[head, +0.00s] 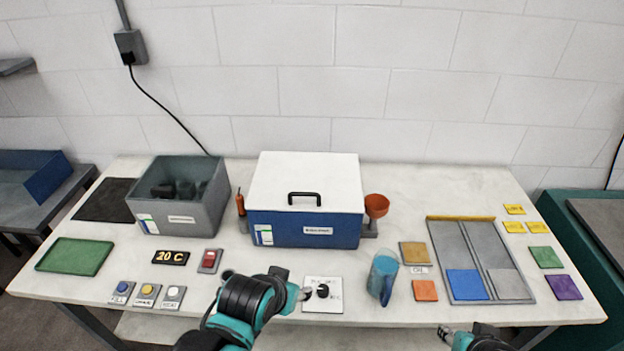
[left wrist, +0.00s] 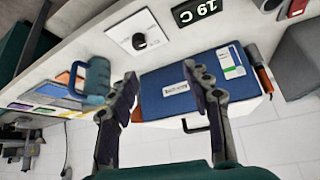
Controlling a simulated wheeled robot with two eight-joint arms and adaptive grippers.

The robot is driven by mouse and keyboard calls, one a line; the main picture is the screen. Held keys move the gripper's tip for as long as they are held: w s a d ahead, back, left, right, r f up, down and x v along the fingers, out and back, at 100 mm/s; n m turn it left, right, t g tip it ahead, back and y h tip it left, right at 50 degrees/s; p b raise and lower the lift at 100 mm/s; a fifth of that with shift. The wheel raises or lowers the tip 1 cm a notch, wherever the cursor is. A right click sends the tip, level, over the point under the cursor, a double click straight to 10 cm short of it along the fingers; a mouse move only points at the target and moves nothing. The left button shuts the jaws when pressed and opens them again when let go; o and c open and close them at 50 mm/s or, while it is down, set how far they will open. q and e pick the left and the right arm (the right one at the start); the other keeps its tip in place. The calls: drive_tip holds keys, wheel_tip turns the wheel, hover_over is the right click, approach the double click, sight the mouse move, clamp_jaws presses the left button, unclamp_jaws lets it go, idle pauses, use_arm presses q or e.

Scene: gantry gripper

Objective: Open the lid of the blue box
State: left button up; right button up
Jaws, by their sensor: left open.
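The blue box (head: 305,232) stands at the middle back of the table. Its white lid (head: 310,172) lies flat and shut on top, with a black handle (head: 304,197) near the front edge. My left gripper (head: 298,295) is in front of the box, apart from it. In the left wrist view, tilted nearly upside down, the left gripper (left wrist: 160,75) is open and empty; the box front (left wrist: 170,97) shows between and beyond the fingers, with the handle (left wrist: 196,126) below it. My right gripper (head: 447,334) is at the bottom edge, partly cut off; its opening is unclear.
A grey bin (head: 148,213) stands left of the box, and an orange screwdriver (head: 241,205) beside it. An orange funnel (head: 376,206) stands right. A blue jug (head: 382,277) and a knob panel (head: 322,294) are in front. The strip before the box is mostly clear.

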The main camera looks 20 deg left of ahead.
use_arm(q)
drive_tip(key=shift+r, duration=0.1)
drive_tip(key=c, duration=0.4)
wheel_tip(320, 180, up, 13)
drive_tip(key=m+g+p, duration=0.5)
drive_tip(key=m+p, duration=1)
drive_tip(key=p, duration=0.1)
hover_over(304, 193)
drive_tip(key=s, duration=0.2)
drive_tip(key=shift+y, duration=0.3)
drive_tip(key=f, duration=0.2)
drive_tip(key=w+f, duration=0.1)
drive_tip(key=f, duration=0.1)
drive_tip(key=f+b, duration=0.1)
drive_tip(key=f, duration=0.2)
drive_tip(key=shift+w+f, duration=0.1)
drive_tip(key=shift+w, duration=0.25)
clamp_jaws()
